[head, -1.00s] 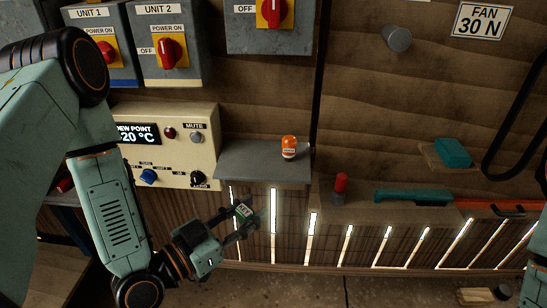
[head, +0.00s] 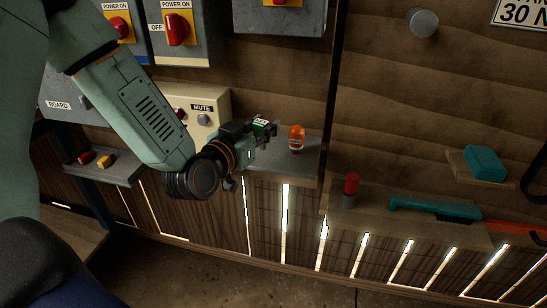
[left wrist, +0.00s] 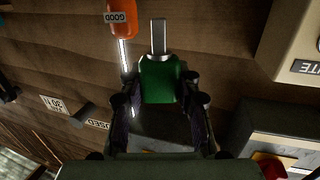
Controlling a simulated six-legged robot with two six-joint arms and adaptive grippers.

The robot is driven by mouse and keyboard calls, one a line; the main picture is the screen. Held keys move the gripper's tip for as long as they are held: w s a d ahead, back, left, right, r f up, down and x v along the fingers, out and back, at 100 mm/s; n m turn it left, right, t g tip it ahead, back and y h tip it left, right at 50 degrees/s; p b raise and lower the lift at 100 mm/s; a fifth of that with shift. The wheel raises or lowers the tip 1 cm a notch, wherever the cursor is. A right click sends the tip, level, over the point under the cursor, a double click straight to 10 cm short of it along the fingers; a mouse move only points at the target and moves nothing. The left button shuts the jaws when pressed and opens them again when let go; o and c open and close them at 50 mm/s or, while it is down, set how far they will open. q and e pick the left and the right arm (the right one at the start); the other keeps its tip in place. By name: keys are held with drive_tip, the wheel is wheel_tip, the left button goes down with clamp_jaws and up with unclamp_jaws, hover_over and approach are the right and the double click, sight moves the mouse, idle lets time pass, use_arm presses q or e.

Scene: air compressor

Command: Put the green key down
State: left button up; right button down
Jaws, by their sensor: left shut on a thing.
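My left gripper (head: 264,134) is shut on the green key (head: 261,125) and holds it over the grey shelf (head: 308,162), left of a small orange item. In the left wrist view the green key (left wrist: 160,82) sits between the two fingers (left wrist: 158,98), its grey metal shaft pointing away from the gripper. From these views I cannot tell whether the key touches the shelf. My right gripper is out of view.
The orange item (head: 296,133) stands on the shelf close to the gripper. The control box (head: 206,110) is behind my left arm. A red-topped item (head: 351,186), a teal-handled tool (head: 430,208) and a teal block (head: 485,162) are to the right.

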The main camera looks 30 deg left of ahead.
use_arm(q)
drive_tip(key=w+a+r+n+y+b, duration=0.2)
drive_tip(key=a+r+n+y+b, duration=0.15)
drive_tip(key=a+r, duration=0.3)
drive_tip(key=shift+m+g+y, duration=0.25)
drive_tip(key=shift+g+y, duration=0.15)
drive_tip(key=shift+y, duration=0.05)
drive_tip(key=f+b, duration=0.2)
drive_tip(key=f, duration=0.5)
drive_tip(key=shift+a, duration=0.2)
wheel_tip(320, 180, down, 4)
drive_tip(key=shift+a+r+b, duration=0.1)
drive_tip(key=shift+b, duration=0.75)
drive_tip(key=shift+w+r, duration=0.1)
drive_tip(key=o, duration=1.1)
drive_tip(key=shift+o, duration=0.2)
